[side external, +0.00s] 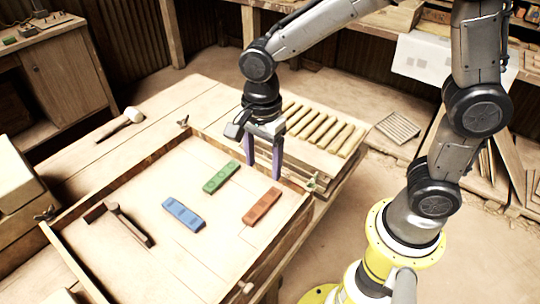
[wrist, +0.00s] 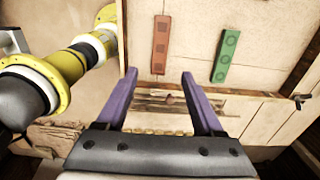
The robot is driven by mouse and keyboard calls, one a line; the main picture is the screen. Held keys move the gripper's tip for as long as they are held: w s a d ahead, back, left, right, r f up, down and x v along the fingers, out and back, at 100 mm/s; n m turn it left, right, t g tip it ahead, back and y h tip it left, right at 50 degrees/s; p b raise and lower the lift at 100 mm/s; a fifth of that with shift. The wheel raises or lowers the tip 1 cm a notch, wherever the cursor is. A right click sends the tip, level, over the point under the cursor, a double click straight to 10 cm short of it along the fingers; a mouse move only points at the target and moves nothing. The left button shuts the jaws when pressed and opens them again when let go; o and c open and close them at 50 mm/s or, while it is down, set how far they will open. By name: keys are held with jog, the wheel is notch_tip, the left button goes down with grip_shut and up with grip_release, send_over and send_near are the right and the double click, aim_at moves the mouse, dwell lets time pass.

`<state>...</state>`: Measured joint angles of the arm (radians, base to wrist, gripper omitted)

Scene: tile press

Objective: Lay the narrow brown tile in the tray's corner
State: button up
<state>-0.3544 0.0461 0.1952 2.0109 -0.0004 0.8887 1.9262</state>
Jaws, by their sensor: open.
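A narrow reddish-brown tile (side external: 262,206) with raised marks lies flat at the right side of the wooden tray (side external: 280,248). The wrist view shows this tile (wrist: 161,45) beyond the fingertips, near the tray's wall (wrist: 129,62). My gripper (side external: 263,172) points down with its purple fingers apart and nothing between them. It hangs by the tray's far right wall, beyond the brown tile and apart from it. The wrist view shows both fingers (wrist: 159,74) spread and empty. A dark brown bar (side external: 130,226) meets a short block at the tray's left, forming a corner.
A green tile (side external: 221,177) and a blue tile (side external: 184,213) lie in the tray. The green tile also shows in the wrist view (wrist: 224,55). Slats (side external: 322,130) lie beyond the far right wall. A mallet (side external: 122,124) rests on the bench at left. Bare tray floor surrounds the tiles.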

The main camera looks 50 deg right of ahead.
jog(key=s+d+r+n+t, duration=0.2)
jog(key=s+d+r+n, duration=0.2)
jog(key=s+n, duration=0.3)
jog(key=s+d+r+n+t, duration=0.3)
jog(key=s+d+r+n, duration=0.2)
jog(key=n, duration=0.6)
jog(key=shift+s+d+r+t, duration=0.25)
jog(key=shift+s+d+t, duration=0.05)
jog(key=shift+s+d, duration=0.75)
